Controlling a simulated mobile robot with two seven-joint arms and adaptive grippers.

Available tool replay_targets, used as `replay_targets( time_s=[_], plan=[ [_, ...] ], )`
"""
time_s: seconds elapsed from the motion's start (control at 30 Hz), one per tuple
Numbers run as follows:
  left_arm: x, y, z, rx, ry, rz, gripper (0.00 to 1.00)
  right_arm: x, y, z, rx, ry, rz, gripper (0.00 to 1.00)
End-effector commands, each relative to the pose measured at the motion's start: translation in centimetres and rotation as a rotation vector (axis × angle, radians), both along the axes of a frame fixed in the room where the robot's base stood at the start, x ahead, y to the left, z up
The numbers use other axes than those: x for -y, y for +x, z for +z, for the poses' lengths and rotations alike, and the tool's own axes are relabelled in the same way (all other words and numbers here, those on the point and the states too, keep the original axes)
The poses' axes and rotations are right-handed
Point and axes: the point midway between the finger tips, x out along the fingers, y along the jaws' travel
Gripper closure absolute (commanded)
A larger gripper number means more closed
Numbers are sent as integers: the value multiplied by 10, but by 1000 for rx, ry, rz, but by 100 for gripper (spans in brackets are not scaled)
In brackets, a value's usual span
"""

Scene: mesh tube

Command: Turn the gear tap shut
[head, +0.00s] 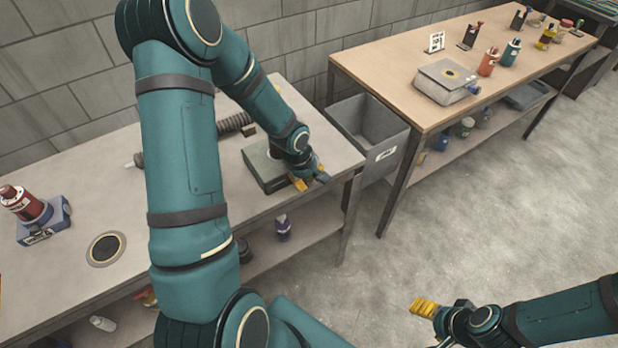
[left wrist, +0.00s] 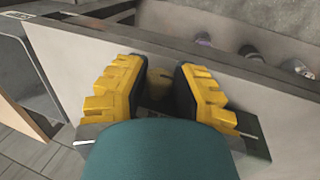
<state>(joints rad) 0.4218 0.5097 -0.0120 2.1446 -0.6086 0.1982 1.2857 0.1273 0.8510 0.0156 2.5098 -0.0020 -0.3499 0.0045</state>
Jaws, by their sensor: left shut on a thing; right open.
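A grey-green box (head: 262,170) stands near the front right corner of the near table, partly behind my left wrist. My left gripper (head: 310,178) is at the front side of this box, its yellow fingers pointing down to it. In the left wrist view, the fingers are closed around a small brownish round knob (left wrist: 160,82), which I take for the gear tap. The fingers hide most of it, so its turn angle does not show. The box edge (left wrist: 255,138) shows beside the fingers. My right gripper (head: 424,308) is open and empty, over the floor.
On the near table (head: 130,200) are a dark ribbed tube (head: 234,124) behind the box, a red bottle on a blue stand (head: 32,208) and a round plate (head: 106,249). A grey bin (head: 370,125) stands between the tables. The wooden table (head: 385,70) carries several items.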

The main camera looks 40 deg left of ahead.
Motion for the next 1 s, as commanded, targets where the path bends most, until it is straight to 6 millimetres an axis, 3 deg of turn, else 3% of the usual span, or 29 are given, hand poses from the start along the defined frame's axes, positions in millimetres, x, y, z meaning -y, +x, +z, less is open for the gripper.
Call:
replay_targets(
  time_s=[0.37, 0.7, 1.0],
  plan=[
    [2, 2, -2, -164, 67, -5, 100, 0, 1, -6, 3, 0, -1, 34],
    [2, 2, -1, -421, 173, -3, 100, 0, -1, 8, -3, 0, 1, 34],
    [2, 2, -2, -465, 189, 1, 100, 0, -2, 10, -5, 1, 1, 34]
  ],
)
